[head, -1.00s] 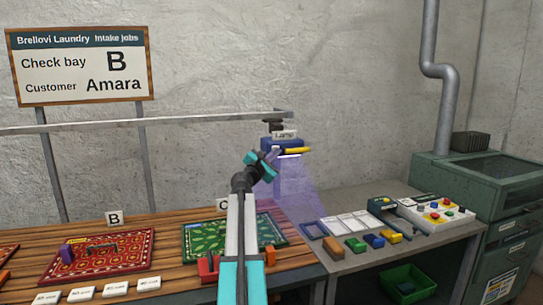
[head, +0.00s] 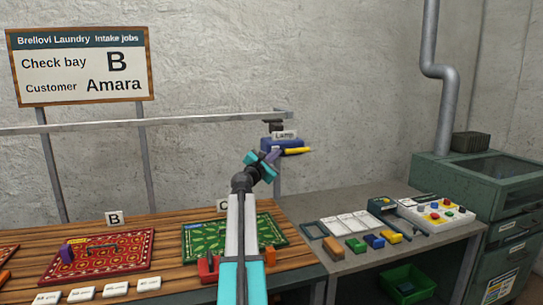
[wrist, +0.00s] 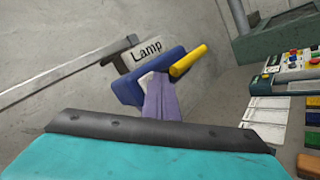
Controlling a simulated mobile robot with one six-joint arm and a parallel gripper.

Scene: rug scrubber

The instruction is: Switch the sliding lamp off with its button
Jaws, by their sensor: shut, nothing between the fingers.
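The sliding lamp (head: 284,145) hangs from the rail at the middle of the head view. It has a blue body, a yellow handle (head: 298,151) sticking out to the right and a white "Lamp" label (head: 284,135). No purple light shows under it now. My gripper (head: 273,155) is shut and empty, its purple fingers at the lamp's front. In the wrist view the fingers (wrist: 160,98) reach the blue body (wrist: 130,88), left of the yellow handle (wrist: 188,61). The button itself cannot be made out; the fingers cover that part. Whether they still touch the lamp cannot be told.
The metal rail (head: 120,125) runs along the wall. Below are a red rug (head: 60,263) at bay B and a green rug (head: 195,245) on the wooden table. A grey bench (head: 345,278) to the right holds cards, coloured blocks and a button panel (head: 437,212).

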